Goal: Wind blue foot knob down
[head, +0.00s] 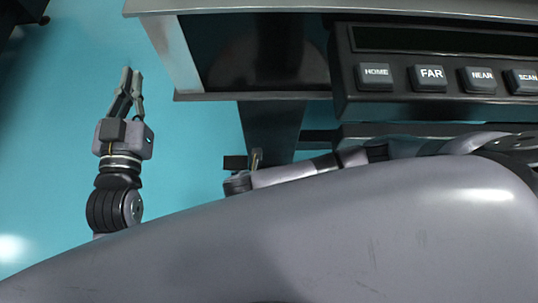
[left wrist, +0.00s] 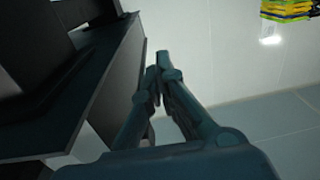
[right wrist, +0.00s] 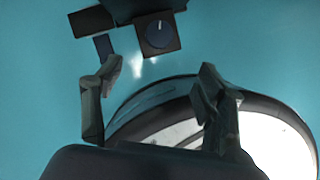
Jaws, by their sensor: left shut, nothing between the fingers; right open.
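In the right wrist view a round dark blue knob (right wrist: 158,34) with a pale pointer mark sits on a dark square block (right wrist: 172,46). My right gripper (right wrist: 160,73) is open in that view, its fingers apart with the knob beyond the gap, not touching it. In the head view I cannot make out the knob. My left gripper (head: 131,80) is shut and empty at the left, over the floor; its fingertips also show together in the left wrist view (left wrist: 159,62).
A table (head: 170,50) with a dark opening stands at the top of the head view. A black panel (head: 350,100) with HOME, FAR, NEAR and SCAN buttons is at its right. A dark post (head: 270,130) rises below the table. The blue-green floor (head: 60,160) at the left is clear.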

